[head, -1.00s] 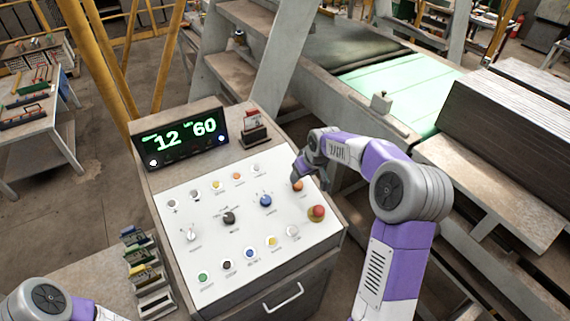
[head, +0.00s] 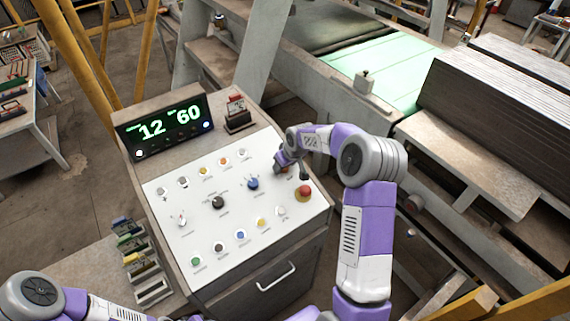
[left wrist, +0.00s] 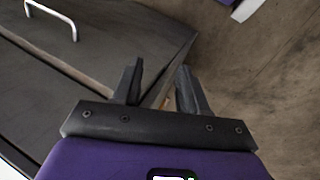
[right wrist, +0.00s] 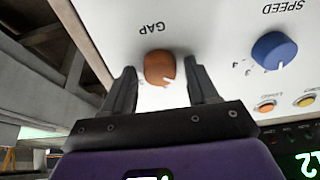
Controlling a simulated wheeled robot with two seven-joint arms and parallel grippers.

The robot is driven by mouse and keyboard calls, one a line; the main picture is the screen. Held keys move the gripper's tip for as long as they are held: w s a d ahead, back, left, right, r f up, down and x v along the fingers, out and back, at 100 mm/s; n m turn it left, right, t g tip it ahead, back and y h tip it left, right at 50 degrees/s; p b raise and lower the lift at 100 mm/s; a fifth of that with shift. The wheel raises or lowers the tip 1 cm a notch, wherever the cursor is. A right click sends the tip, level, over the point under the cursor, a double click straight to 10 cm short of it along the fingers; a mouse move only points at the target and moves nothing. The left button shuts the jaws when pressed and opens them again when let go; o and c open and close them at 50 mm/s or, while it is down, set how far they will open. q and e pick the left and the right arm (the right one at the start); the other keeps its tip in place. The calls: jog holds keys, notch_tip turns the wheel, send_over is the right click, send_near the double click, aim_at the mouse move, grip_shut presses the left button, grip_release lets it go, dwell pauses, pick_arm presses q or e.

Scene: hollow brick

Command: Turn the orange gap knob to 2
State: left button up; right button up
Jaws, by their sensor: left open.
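The orange gap knob (right wrist: 160,67) sits on the white panel under the upside-down word GAP in the right wrist view. A short pale mark shows on its lower edge; its scale numbers are not readable. My right gripper (right wrist: 161,72) is open, with one finger on each side of the knob and a visible gap to each. In the head view the right gripper (head: 279,168) covers most of the knob. My left gripper (left wrist: 160,80) is open and empty, low in front of the console's drawer; only its arm shows in the head view.
The white panel (head: 185,240) carries a blue speed knob (head: 253,184), a black knob (head: 218,202), several buttons and a red stop button (head: 304,193) close below the right gripper. The display (head: 165,128) reads 12 and 60. A rack (head: 143,262) stands left of the panel.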

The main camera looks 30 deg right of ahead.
jog(key=c, duration=0.9)
jog(key=shift+o, duration=0.2)
jog(key=shift+f+m+b, duration=0.1)
jog(key=shift+m+b, duration=0.8)
jog(key=shift+b, duration=0.25)
jog(key=m+b, duration=0.1)
jog(key=m, duration=0.1)
jog(key=shift+m+h+b, duration=0.3)
jog(key=shift+b, duration=0.1)
jog(key=m+b, duration=0.1)
jog(key=m, duration=0.1)
jog(key=shift+m, duration=1.7)
jog(key=shift+h, duration=0.3)
jog(key=o, duration=1)
